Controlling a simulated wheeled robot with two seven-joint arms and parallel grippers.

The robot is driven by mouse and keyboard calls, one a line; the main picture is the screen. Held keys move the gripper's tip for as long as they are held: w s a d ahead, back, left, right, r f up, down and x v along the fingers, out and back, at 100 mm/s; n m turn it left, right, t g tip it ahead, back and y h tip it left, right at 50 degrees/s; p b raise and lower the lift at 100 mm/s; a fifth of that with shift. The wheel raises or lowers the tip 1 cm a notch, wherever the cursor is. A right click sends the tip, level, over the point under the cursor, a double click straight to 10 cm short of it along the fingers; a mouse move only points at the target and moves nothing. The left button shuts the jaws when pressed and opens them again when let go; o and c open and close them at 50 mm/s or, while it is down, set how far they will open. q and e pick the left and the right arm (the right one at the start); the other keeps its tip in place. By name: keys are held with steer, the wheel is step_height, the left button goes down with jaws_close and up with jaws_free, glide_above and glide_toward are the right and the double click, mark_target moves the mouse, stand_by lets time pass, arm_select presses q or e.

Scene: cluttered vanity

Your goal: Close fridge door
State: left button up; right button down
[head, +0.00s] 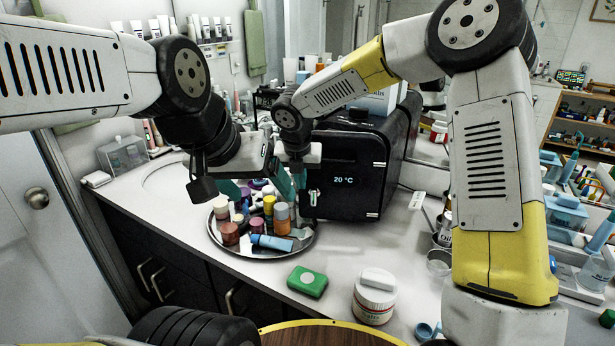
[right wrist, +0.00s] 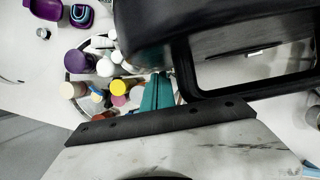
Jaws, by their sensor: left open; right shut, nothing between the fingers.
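The fridge (head: 400,135) is a black box on the counter. Its door (head: 345,190) faces front, with a "20 °C" display and pale fittings at its right edge. I cannot tell whether a gap remains between door and body. My right gripper (head: 299,178) is shut and empty at the door's left edge, and I cannot tell whether it touches. In the right wrist view its teal fingers (right wrist: 157,92) lie beside a black rim (right wrist: 183,72), apparently part of the fridge. My left gripper (head: 238,190) is open above the tray, left of the fridge.
A round metal tray (head: 223,243) with several bottles and jars stands just left of the fridge. A green soap-like block (head: 307,282) and a white lidded jar (head: 374,297) stand in front. Some counter between them and the fridge is bare.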

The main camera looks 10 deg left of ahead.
steer(key=w+m+h, duration=0.1)
steer(key=w+m, duration=0.3)
steer(key=w, duration=0.4)
steer(key=shift+w+d+h, duration=0.25)
steer(key=shift+d+h, duration=0.05)
steer(key=shift+d, duration=0.05)
steer(key=shift+s, duration=0.1)
